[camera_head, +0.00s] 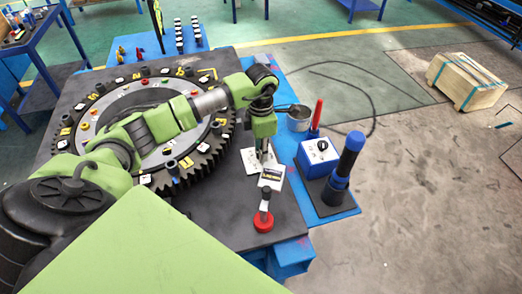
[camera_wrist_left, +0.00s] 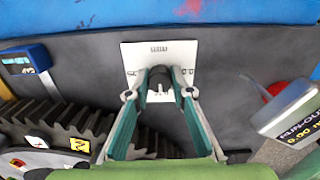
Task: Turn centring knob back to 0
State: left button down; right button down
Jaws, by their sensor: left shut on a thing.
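The centring knob (camera_wrist_left: 160,76) is a small black knob on a white marked plate (camera_wrist_left: 158,50), seen between my fingertips in the left wrist view. The plate also shows in the head view (camera_head: 248,162), near the right side of the dark table. My left gripper (camera_head: 264,152) points down over the plate, and in the left wrist view its two fingers (camera_wrist_left: 159,92) are shut on the knob. The fingers hide part of the plate's marks, so I cannot read the knob's setting. In the head view the gripper hides the knob. My right gripper is not in view.
A run-out display (camera_wrist_left: 290,112) stands right of the knob in the left wrist view. A red round base (camera_head: 263,221) with a post stands near the table's front edge. A large toothed ring (camera_head: 200,163) lies left. A blue-black handled tool (camera_head: 343,168) stands right.

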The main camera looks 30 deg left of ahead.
pick_arm(q)
jog(key=shift+n, duration=0.3)
jog(key=n+b, duration=0.1)
jog(key=n, duration=0.2)
jog(key=shift+n+b, duration=0.4)
jog(key=n+b, duration=0.1)
jog(key=n, duration=0.8)
jog(key=shift+b, duration=0.4)
jog(key=shift+n, duration=2.3)
jog(key=c, duration=1.8)
grip_release()
